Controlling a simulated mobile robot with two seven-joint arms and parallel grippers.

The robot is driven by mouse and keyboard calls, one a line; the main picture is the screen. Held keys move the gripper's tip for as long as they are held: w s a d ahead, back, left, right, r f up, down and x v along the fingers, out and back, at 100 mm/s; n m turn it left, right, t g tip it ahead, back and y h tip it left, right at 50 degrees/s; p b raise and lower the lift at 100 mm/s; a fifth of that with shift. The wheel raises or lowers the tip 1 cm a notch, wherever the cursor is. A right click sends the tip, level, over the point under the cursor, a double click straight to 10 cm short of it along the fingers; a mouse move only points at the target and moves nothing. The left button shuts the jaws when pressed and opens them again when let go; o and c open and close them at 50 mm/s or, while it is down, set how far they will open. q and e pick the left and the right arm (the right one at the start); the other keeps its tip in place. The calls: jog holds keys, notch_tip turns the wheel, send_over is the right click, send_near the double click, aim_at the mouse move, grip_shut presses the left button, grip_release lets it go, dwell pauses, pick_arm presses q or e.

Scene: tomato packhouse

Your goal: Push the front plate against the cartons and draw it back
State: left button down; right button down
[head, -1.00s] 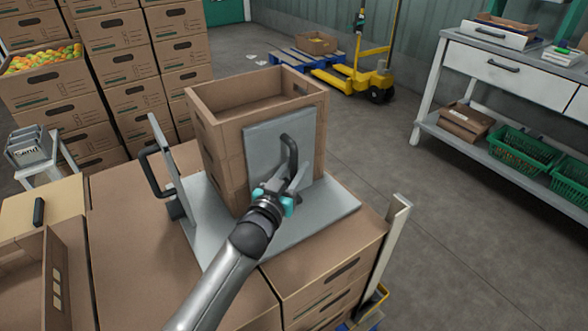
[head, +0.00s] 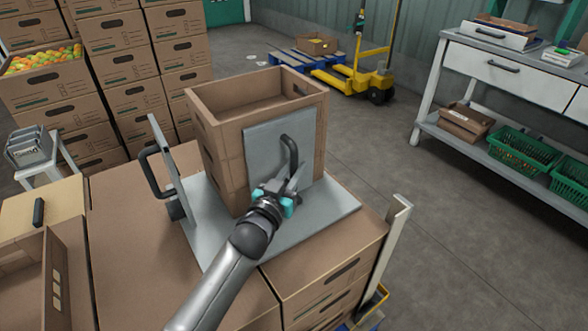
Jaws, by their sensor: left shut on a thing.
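The front plate (head: 262,145) is a grey upright panel with a dark loop handle (head: 291,154). It stands against the near face of the open cardboard cartons (head: 225,168), which are stacked on a flat grey base plate (head: 325,208). I cannot see a gap between plate and carton. My left gripper (head: 286,191), with teal finger parts, is shut on the lower part of the handle. A second grey plate (head: 168,150) with its own dark handle stands at the left side of the cartons. My right gripper is not in view.
The base plate lies on a stack of closed cartons (head: 130,255) with a pale corner post (head: 392,245) at the right. Carton stacks (head: 125,60) stand behind left. A white bench (head: 500,65) stands right. A yellow pallet truck (head: 365,75) is behind. Floor between is clear.

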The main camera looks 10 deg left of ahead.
pick_arm(q)
jog(key=shift+s+d, duration=0.1)
dwell(0.7)
